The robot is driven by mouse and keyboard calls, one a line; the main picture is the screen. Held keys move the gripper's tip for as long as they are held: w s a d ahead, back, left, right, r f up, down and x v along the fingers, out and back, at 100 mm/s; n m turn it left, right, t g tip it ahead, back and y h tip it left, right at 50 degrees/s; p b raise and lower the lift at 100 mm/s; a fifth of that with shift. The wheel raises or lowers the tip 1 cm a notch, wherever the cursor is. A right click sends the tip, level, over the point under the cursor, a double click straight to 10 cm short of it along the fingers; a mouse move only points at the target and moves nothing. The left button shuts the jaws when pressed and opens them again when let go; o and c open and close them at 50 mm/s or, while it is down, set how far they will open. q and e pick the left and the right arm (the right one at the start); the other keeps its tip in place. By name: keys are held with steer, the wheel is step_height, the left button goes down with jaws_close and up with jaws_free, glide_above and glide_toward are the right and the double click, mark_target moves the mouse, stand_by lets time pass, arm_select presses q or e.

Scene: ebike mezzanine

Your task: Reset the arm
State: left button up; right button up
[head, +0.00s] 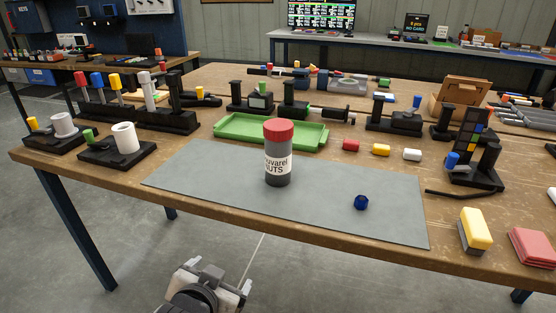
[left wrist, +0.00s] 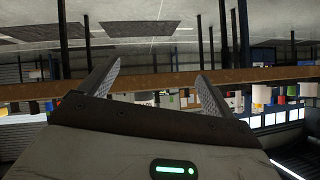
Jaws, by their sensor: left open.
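My left gripper (left wrist: 157,82) is open and empty in the left wrist view, its two fingers spread apart. The table's front edge and legs show upside down beyond it. In the head view a gripper (head: 220,272), which I take as my left one, is low at the bottom, in front of the table and apart from it. My right gripper is not in view. A dark jar with a red lid (head: 278,155) stands upright on the grey mat (head: 215,180). A small blue nut-like piece (head: 361,202) lies on the mat, right of the jar.
The wooden table (head: 110,185) carries a green tray (head: 235,130) behind the mat, black fixtures (head: 118,150) at the left, and small red, yellow and white pieces. A yellow-topped block (head: 475,230) and red pads (head: 532,246) lie at the right. Floor in front is clear.

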arm_select(q)
steer(key=s+a+f+n+g+y, duration=0.15)
steer(key=s+a+g, duration=0.3)
steer(key=s, duration=0.55)
steer(key=s+a+f+n+g, duration=0.25)
steer(key=s+a, duration=0.25)
steer(key=s, duration=0.5)
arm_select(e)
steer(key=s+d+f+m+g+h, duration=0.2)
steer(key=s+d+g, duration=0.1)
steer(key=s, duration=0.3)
arm_select(q)
steer(key=w+d+f+m+t+h, duration=0.1)
steer(key=w+d+f+t+h, duration=0.2)
steer(key=w+d+f+t, duration=0.3)
steer(key=shift+f+m, duration=0.3)
steer(key=shift+f, duration=0.4)
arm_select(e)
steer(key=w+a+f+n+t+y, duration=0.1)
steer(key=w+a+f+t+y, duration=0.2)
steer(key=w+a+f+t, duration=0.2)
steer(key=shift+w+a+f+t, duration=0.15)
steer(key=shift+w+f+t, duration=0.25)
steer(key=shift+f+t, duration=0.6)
